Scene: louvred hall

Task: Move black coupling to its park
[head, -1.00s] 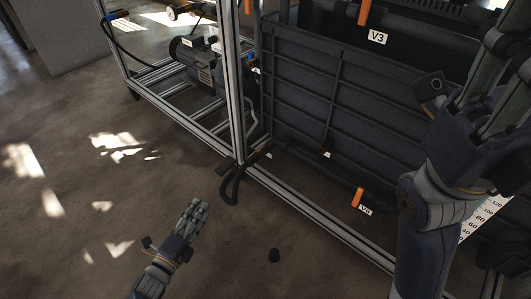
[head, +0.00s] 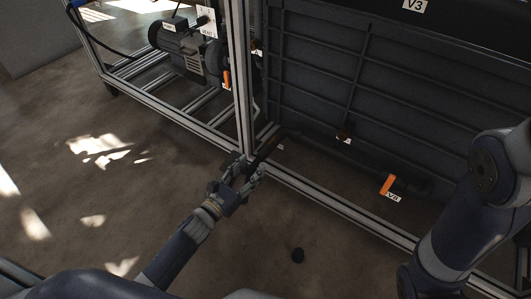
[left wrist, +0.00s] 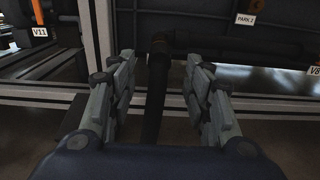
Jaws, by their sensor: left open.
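A black hose (left wrist: 154,105) rises between my left gripper's fingers in the left wrist view. Its upper end has a thicker black fitting, which looks like the black coupling (left wrist: 161,43), beside a dark horizontal pipe. I cannot tell whether they are joined. My left gripper (head: 245,168) is open at the foot of the metal frame post; its fingers (left wrist: 160,75) stand either side of the hose, apart from it. In the head view the gripper partly hides the hose. A label PARK 2 (left wrist: 245,19) is at upper right in the wrist view. My right gripper is out of view.
The metal frame's bottom rail (head: 330,207) runs close to my left gripper. An orange handle (head: 387,184) with a V8 label is beyond it. A pump (head: 178,42) stands at upper left.

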